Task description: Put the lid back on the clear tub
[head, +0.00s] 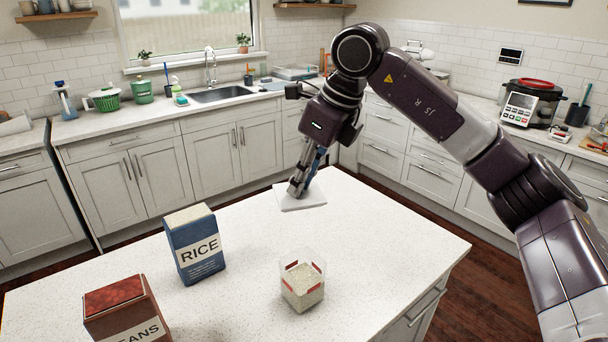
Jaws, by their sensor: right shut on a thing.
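The clear tub (302,286) stands upright and open on the white island, near the front right. It holds pale grains like rice and has red marks near its rim. The white square lid (305,203) lies flat at the island's far edge, apart from the tub. The fingers partly cover the lid, so the exact contact is hard to see. My left gripper is not in view.
A blue RICE box (194,245) stands left of the tub. A red BEANS box (124,311) stands at the front left, cut off by the frame. The island top (245,240) between lid and tub is clear. Counters with a sink (222,94) are behind.

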